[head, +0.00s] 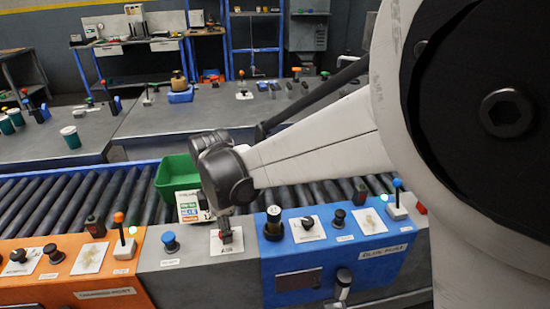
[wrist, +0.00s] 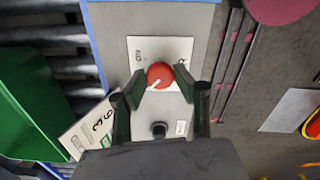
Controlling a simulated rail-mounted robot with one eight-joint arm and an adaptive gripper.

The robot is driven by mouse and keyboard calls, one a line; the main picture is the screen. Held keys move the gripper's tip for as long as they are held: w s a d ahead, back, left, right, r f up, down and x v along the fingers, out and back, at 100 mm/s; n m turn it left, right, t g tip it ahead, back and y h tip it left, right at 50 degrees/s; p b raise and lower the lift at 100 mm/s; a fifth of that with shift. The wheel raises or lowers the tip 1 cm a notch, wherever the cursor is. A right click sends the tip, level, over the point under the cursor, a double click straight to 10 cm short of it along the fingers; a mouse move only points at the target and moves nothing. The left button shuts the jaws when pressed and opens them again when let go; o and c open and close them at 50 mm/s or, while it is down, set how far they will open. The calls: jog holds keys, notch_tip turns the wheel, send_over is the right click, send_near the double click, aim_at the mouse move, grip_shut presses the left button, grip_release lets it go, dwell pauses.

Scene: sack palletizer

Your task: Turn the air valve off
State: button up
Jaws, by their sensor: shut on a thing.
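The air valve is a round red-orange knob (wrist: 159,75) with a white pointer mark, on a white plate (wrist: 170,50) in the wrist view. The pointer is aimed to the lower left. In the head view, the white plate (head: 216,247) marked AIR lies on the grey middle panel, with the knob mostly hidden by my gripper (head: 228,235). In the wrist view, my gripper (wrist: 161,84) has one finger on each side of the knob, shut on it. The plate's printing is too small to read fully in the wrist view.
An orange panel (head: 75,277) stands left and a blue panel (head: 345,248) right, both with buttons and levers. A blue button (head: 170,242) is left of the plate. A green bin (head: 176,172) sits on the roller conveyor (head: 115,190) behind.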

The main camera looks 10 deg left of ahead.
jog(key=shift+n, duration=1.1)
jog(key=o, duration=1.1)
